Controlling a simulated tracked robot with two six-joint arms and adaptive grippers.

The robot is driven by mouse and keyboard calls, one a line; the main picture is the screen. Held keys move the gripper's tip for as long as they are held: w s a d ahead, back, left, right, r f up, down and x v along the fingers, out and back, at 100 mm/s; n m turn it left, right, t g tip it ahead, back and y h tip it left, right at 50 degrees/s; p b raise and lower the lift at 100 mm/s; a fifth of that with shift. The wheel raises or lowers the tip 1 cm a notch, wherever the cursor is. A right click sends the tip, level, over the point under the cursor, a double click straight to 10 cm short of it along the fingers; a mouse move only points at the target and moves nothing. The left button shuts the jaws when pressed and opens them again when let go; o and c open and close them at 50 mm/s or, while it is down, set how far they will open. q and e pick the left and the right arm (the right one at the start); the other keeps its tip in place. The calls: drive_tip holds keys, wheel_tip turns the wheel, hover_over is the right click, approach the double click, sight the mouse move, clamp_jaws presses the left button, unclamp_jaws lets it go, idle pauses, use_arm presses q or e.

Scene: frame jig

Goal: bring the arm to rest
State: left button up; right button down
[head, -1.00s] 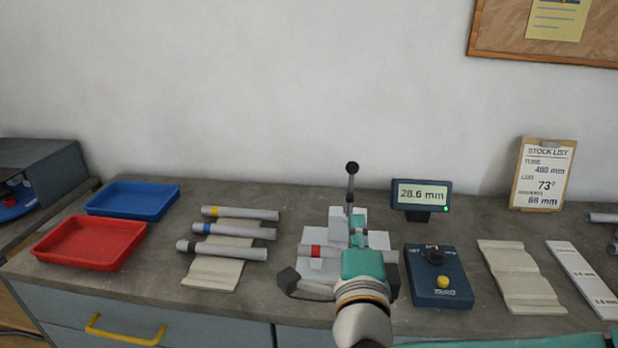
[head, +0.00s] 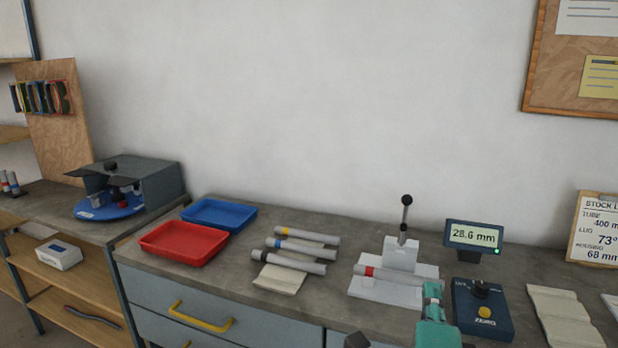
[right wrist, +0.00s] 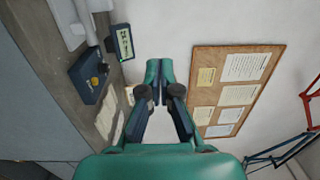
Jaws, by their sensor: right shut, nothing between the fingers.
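My right gripper (head: 432,290) is teal and shows at the bottom of the head view, in front of the right end of the white jig (head: 372,287). In the right wrist view its fingers (right wrist: 160,74) are closed together with nothing between them. A grey tube with a red band (head: 385,273) lies on the jig, apart from the fingers as far as I can tell. The jig's black-knobbed lever (head: 405,215) stands upright.
A blue control box (head: 483,308) and a display reading 28.6 mm (head: 473,237) stand right of the jig. Several banded tubes (head: 307,236) lie left of it, beyond them a red tray (head: 183,244) and a blue tray (head: 218,215). Open air surrounds the fingers in the wrist view.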

drive_tip(key=w+d+f+n+g, duration=0.1)
drive_tip(key=d+f+g, duration=0.15)
drive_tip(key=f, duration=0.65)
drive_tip(key=w+d+f+n+g+p, duration=0.1)
drive_tip(key=d+f+n+g, duration=0.15)
drive_tip(key=f, duration=0.65)
drive_tip(key=w+d+f+n+g, duration=0.1)
drive_tip(key=d+f, duration=0.2)
drive_tip(key=f, duration=0.7)
drive_tip(key=s+a+f+n+g+y, duration=0.35)
drive_tip(key=s+f, duration=0.25)
drive_tip(key=f, duration=0.4)
drive_tip(key=s+a+f+n+g+y, duration=0.35)
drive_tip(key=s+f, duration=0.25)
drive_tip(key=f, duration=0.4)
use_arm(q)
drive_tip(key=shift+s+r+p, duration=0.3)
drive_tip(key=shift+r+p, duration=0.1)
drive_tip(key=shift+r, duration=0.5)
drive_tip(key=c, duration=0.3)
drive_tip(key=shift+d, duration=0.1)
use_arm(e)
drive_tip(key=s+a+f+n+g+y, duration=0.2)
drive_tip(key=s+a+n+g, duration=0.1)
drive_tip(key=s+a+n, duration=0.3)
drive_tip(key=s+n, duration=0.2)
drive_tip(key=s, duration=0.1)
drive_tip(key=shift+s+g+y, duration=0.25)
drive_tip(key=shift+g+y, duration=0.05)
drive_tip(key=shift+g, duration=0.1)
